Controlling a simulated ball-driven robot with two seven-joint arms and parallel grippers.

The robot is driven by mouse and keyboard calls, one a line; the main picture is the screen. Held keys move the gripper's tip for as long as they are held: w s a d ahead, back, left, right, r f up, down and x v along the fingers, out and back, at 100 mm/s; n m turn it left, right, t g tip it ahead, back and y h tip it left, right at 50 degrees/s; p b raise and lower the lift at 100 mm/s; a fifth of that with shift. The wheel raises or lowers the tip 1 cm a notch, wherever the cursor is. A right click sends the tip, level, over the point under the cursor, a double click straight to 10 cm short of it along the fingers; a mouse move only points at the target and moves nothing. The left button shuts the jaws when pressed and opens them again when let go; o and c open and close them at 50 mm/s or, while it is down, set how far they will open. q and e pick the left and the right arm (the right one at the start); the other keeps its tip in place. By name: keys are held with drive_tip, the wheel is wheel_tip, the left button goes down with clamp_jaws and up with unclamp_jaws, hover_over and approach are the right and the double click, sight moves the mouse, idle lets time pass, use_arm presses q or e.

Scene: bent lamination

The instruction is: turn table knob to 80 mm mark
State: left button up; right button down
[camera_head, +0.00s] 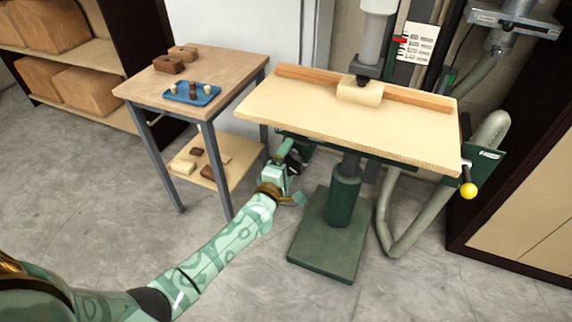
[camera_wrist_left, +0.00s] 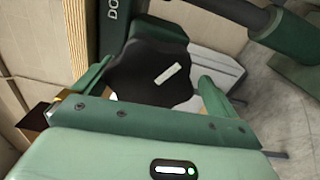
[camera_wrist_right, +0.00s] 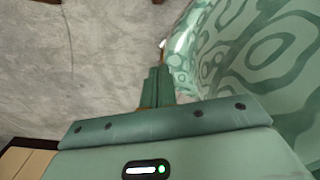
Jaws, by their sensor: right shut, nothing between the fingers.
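The black lobed table knob (camera_wrist_left: 150,73) with a white strip on its face fills the middle of the left wrist view, below the tabletop edge. My left gripper (camera_wrist_left: 158,85) has one green finger on each side of it; whether they press on it cannot be told. In the head view my left gripper (camera_head: 288,160) is under the front left edge of the table (camera_head: 340,120), and the knob is mostly hidden. My right gripper (camera_wrist_right: 157,85) is shut and empty above the floor in the right wrist view. No 80 mm mark is readable.
A wooden side table (camera_head: 225,72) with a blue tray (camera_head: 192,93) stands left of the machine. A yellow ball handle (camera_head: 468,190) sticks out at the machine table's right end. The green pedestal base (camera_head: 328,245) stands below. Floor in front is clear.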

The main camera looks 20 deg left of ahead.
use_arm(q)
drive_tip(key=s+p, duration=0.3)
drive_tip(key=s, duration=1.3)
drive_tip(key=shift+s+d, duration=0.2)
drive_tip(key=shift+d, duration=0.05)
